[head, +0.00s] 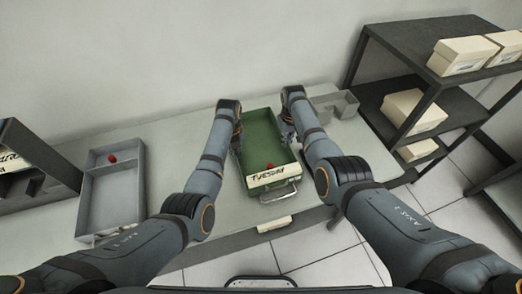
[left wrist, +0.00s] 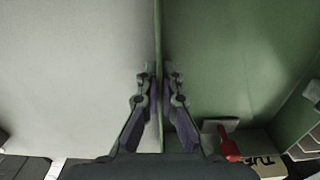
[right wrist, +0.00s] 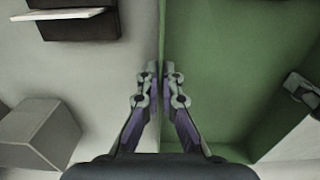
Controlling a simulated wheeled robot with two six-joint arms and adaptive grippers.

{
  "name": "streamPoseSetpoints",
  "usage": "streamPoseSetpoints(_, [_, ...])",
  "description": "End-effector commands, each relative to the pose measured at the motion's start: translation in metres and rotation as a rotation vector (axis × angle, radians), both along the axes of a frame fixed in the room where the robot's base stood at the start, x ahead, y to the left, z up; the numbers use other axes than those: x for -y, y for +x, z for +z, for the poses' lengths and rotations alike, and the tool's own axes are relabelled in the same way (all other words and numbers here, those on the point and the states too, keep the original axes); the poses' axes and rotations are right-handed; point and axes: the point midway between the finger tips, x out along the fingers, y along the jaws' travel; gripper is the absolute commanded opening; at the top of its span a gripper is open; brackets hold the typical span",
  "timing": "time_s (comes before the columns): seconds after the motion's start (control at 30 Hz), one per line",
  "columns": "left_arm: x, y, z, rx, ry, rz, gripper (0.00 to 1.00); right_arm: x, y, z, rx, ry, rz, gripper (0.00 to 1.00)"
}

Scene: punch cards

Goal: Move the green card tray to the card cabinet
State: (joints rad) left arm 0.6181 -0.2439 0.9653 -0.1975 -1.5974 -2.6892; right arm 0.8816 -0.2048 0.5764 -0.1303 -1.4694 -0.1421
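The green card tray (head: 261,132) is in the middle of the head view, with a "TUESDAY" label and metal handle on its near end. A red object lies inside near the label. My left gripper (left wrist: 158,75) is shut on the tray's left wall, one finger on each side. My right gripper (right wrist: 160,75) is shut likewise on its right wall. I cannot tell whether the tray rests on the table or is slightly raised. A dark shelf unit (head: 372,97) at the right holds pale boxes. A dark labelled cabinet (head: 24,145) is partly cut off at the left.
A grey tray (head: 112,203) with a red object sits on the table (head: 165,140) at the left. A grey divided holder (head: 335,107) stands to the right of the green tray. A pale block (head: 274,222) is at the table's front edge. The tiled floor (head: 330,250) shows beyond.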

Motion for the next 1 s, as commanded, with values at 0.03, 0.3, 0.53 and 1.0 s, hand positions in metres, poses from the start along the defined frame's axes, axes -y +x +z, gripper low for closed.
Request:
streamPoseSetpoints(0.03, [0.000, 0.000, 0.000, 0.001, 0.001, 0.000, 0.00, 0.000, 0.000, 0.000, 0.001, 0.000, 0.000, 0.00])
streamPoseSetpoints(0.3, [0.000, 0.001, 0.009, 0.004, 0.000, 0.000, 0.00, 0.000, 0.001, 0.009, 0.004, 0.000, 0.000, 0.00])
streamPoseSetpoints(0.53, [0.000, 0.001, 0.034, 0.003, 0.000, 0.000, 0.00, 0.000, 0.001, 0.033, 0.003, 0.000, 0.000, 0.00])
streamPoseSetpoints(1.0, [0.000, 0.001, 0.051, 0.002, 0.001, 0.000, 0.00, 0.000, 0.001, 0.051, 0.002, 0.000, 0.000, 0.00])
